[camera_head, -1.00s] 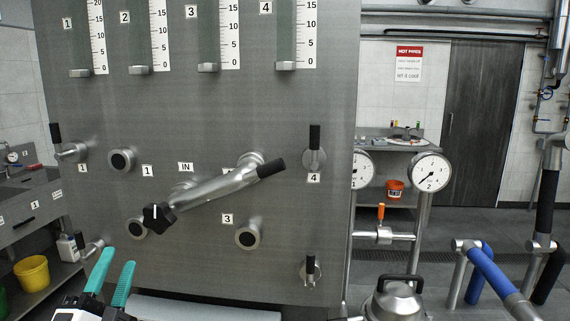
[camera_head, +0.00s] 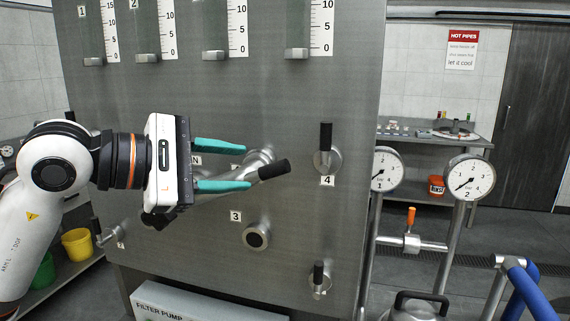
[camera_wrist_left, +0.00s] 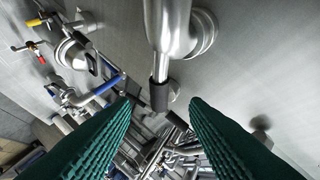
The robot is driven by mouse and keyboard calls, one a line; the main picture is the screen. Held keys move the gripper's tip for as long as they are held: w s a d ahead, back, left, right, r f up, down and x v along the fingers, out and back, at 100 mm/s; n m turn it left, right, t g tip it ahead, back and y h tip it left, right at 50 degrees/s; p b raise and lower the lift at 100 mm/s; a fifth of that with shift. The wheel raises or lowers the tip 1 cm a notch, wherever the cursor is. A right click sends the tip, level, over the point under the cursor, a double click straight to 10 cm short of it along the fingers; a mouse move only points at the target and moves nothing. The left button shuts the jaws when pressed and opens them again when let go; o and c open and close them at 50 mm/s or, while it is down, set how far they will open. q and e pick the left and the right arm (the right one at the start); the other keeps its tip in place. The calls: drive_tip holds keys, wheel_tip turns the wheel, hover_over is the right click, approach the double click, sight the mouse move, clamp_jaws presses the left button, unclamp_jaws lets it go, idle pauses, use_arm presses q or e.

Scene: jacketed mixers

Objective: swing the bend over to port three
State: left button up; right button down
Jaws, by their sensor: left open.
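The bend (camera_head: 235,174) is a steel pipe on the grey panel. Its elbow meets the panel at the upper right, and a black grip (camera_head: 273,170) sticks out to the right. My left gripper (camera_head: 247,168) is open in front of it, teal fingers pointing right, hiding much of its left part. In the left wrist view the pipe (camera_wrist_left: 168,25) and black grip (camera_wrist_left: 159,96) show ahead, in line with the gap between the fingers; I see no clear contact. Port three (camera_head: 257,236), a round stub beside label 3 (camera_head: 236,216), is uncovered below. My right gripper is not in view.
A valve with a black lever (camera_head: 326,148) sits right of the bend above label 4, another (camera_head: 318,280) lower down. Sight tubes line the panel's top. Two gauges (camera_head: 468,178) and an orange-handled valve (camera_head: 411,240) stand to the right. The panel around port three is clear.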

sight(283, 170)
use_arm(q)
drive_tip(key=p+x, duration=0.2)
drive_tip(key=x, duration=0.6)
drive_tip(key=shift+d+r, duration=0.1)
drive_tip(key=shift+r, duration=0.05)
drive_tip(key=shift+w+d+f+p, duration=0.3)
drive_tip(key=shift+d+p, duration=0.1)
drive_tip(key=shift+d, duration=0.1)
clamp_jaws()
